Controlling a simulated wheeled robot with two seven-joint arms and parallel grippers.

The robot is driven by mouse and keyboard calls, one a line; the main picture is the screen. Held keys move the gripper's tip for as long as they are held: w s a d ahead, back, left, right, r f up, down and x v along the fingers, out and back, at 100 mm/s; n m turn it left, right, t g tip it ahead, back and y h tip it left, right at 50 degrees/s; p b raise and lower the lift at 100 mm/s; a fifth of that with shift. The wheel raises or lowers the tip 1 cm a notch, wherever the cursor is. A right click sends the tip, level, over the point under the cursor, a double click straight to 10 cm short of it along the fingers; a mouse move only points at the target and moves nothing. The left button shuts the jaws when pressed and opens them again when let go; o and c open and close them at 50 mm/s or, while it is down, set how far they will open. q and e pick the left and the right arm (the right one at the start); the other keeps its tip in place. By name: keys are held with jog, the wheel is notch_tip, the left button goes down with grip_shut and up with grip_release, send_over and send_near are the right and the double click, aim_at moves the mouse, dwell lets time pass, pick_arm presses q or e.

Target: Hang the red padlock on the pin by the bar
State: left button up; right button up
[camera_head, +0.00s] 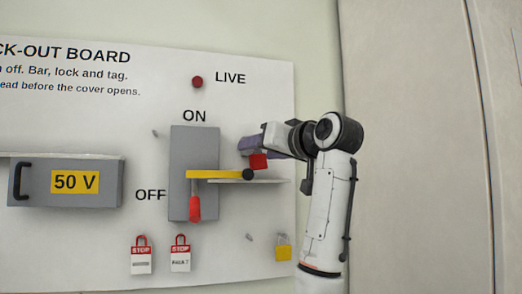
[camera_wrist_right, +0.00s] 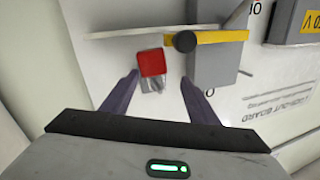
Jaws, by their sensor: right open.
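The red padlock (camera_head: 258,161) stands on a thin pale shelf (camera_head: 262,181), right of the grey switch box (camera_head: 181,146). In the right wrist view the padlock (camera_wrist_right: 152,63) appears upside down, its silver shackle toward my gripper. My right gripper (camera_head: 247,145) is open, its purple fingers just above the padlock; in the wrist view the gripper (camera_wrist_right: 160,80) has the padlock ahead between its fingers, nearer one finger. The yellow bar (camera_head: 213,175) lies across the box, with a black knob (camera_head: 248,175) at its right end. I cannot make out a pin beside the bar. My left gripper is out of view.
A red handle (camera_head: 195,209) hangs below the bar. A grey 50 V cover (camera_head: 107,183) is at left. Small pegs (camera_head: 155,133) (camera_head: 249,237) stick out.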

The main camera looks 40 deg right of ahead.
jog(key=v, duration=1)
jog(key=shift+s+b, duration=0.15)
jog(key=shift+b, duration=0.3)
